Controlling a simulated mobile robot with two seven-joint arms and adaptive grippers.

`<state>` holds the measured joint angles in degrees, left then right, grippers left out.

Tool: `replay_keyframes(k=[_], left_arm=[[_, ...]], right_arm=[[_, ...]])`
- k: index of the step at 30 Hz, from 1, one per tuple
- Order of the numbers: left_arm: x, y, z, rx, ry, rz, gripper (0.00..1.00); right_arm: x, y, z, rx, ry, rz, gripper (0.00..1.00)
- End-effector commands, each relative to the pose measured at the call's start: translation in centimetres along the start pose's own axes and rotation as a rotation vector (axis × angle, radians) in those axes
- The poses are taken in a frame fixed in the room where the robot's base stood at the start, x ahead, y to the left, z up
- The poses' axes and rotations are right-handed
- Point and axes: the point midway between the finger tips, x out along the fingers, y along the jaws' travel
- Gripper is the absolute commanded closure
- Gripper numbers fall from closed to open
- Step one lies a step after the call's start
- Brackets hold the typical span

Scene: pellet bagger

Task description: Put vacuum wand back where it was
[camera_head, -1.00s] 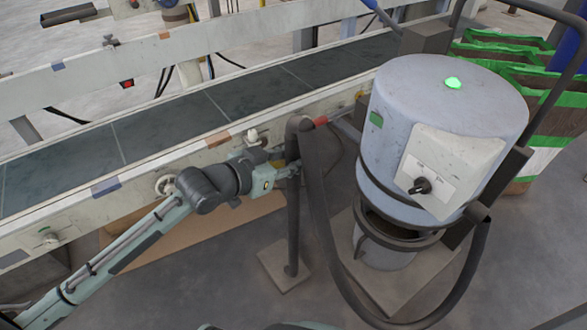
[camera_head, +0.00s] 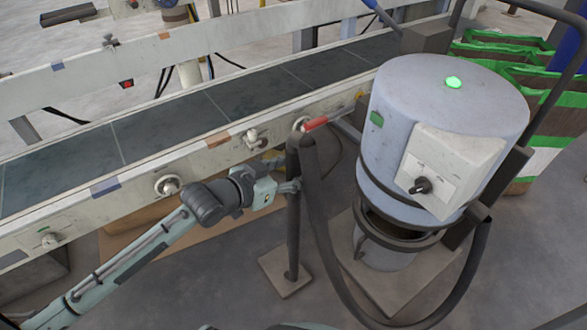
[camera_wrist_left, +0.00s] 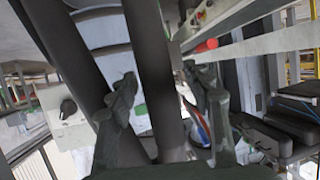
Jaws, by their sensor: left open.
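The vacuum wand (camera_head: 293,225) is a dark upright tube in front of the conveyor in the head view. Its foot is at a small square plate (camera_head: 285,272) on the floor, and its top bends into a dark hose (camera_head: 322,215). My left gripper (camera_head: 291,186) is at the wand's upper part. In the left wrist view my left gripper (camera_wrist_left: 160,105) is open, with a dark tube (camera_wrist_left: 150,65) passing between its fingers. I cannot tell whether either finger touches it. My right gripper is not in view.
The blue-grey vacuum drum (camera_head: 440,105) stands at the right, its hose looping low in front. The conveyor (camera_head: 190,120) runs behind my left arm. A red handle (camera_head: 316,123) sticks out above the wand's top. Green-edged bags (camera_head: 545,120) stand at the far right.

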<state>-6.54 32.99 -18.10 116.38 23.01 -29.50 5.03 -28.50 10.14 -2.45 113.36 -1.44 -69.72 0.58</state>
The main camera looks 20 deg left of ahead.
Motion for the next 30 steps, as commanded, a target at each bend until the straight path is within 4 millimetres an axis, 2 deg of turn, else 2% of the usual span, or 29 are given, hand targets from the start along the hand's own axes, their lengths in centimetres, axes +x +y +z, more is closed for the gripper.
replay_keyframes(k=[4, 8, 15, 21, 25, 30], left_arm=[[-0.2, 0.0, -0.3, 0.001, 0.001, 0.000, 0.50], [-1.8, 0.0, -0.1, 0.001, -0.002, 0.000, 0.50], [-7.1, 0.1, 0.0, 0.001, -0.006, 0.001, 0.50], [-10.5, 0.0, -0.1, -0.001, -0.004, 0.000, 0.50], [-11.7, 0.0, -0.1, 0.000, -0.002, 0.000, 0.50], [-12.1, 0.0, -0.1, -0.001, -0.003, -0.001, 0.50]], right_arm=[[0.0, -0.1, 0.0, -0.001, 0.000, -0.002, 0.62], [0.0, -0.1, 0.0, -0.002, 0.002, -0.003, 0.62], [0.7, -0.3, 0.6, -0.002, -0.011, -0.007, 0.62], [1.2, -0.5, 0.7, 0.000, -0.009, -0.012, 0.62], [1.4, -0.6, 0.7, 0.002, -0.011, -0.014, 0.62], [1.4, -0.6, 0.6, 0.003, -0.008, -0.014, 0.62]])
